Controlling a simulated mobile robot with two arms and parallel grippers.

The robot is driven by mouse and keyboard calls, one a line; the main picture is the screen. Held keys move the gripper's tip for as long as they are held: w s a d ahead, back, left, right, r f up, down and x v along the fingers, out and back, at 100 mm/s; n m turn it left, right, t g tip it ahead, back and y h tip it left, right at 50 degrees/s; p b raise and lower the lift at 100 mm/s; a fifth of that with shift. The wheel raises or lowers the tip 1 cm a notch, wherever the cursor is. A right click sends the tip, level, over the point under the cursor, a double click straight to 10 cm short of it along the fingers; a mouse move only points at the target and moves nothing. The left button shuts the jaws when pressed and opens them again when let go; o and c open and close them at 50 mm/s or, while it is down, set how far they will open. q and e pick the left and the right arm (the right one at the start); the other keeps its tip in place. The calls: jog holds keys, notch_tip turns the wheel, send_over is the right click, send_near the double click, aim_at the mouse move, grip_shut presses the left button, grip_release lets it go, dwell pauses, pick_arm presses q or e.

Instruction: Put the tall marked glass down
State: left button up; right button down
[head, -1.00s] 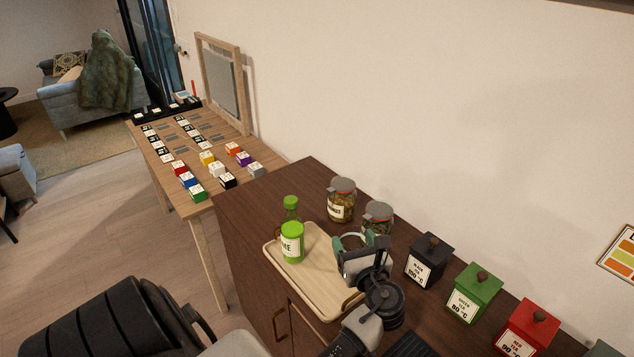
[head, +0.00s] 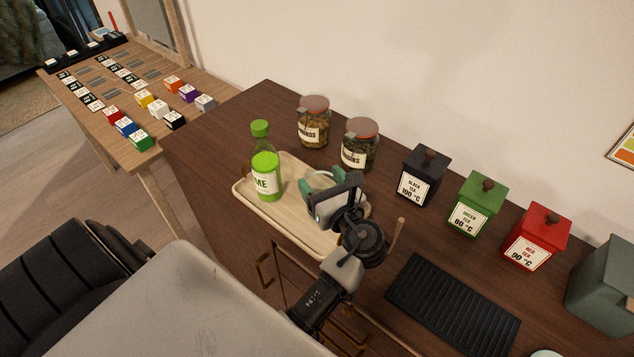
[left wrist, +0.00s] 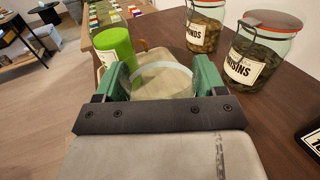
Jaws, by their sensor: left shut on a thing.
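My left gripper (head: 332,184) is shut on a clear glass, the tall marked glass (left wrist: 160,66). Its pale rim or band shows between the green fingers (left wrist: 162,82) in the left wrist view. The glass is mostly see-through and hidden by the gripper, so its marks cannot be read. The gripper is over the right part of a light wooden tray (head: 292,222). I cannot tell whether the glass bottom touches the tray. My right gripper is not in view.
A green-capped lime bottle (head: 265,177) stands on the tray's left part. Behind are an almonds jar (head: 313,125) and a raisins jar (head: 359,148). Black (head: 424,178), green (head: 473,204) and red (head: 536,238) tea boxes stand right. A black ridged mat (head: 452,305) lies in front.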

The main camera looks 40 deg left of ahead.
pick_arm(q)
jog(key=shift+a, duration=0.1)
jog(key=shift+r, duration=0.1)
jog(key=shift+s+d+r, duration=0.1)
jog(key=shift+s+d, duration=0.05)
jog(key=shift+d, duration=0.35)
jog(key=shift+f, duration=0.2)
jog(key=o, duration=1.3)
jog(key=shift+a, duration=0.2)
jog(key=shift+o, duration=0.2)
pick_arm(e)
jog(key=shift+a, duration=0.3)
pick_arm(q)
jog(key=shift+d, duration=0.1)
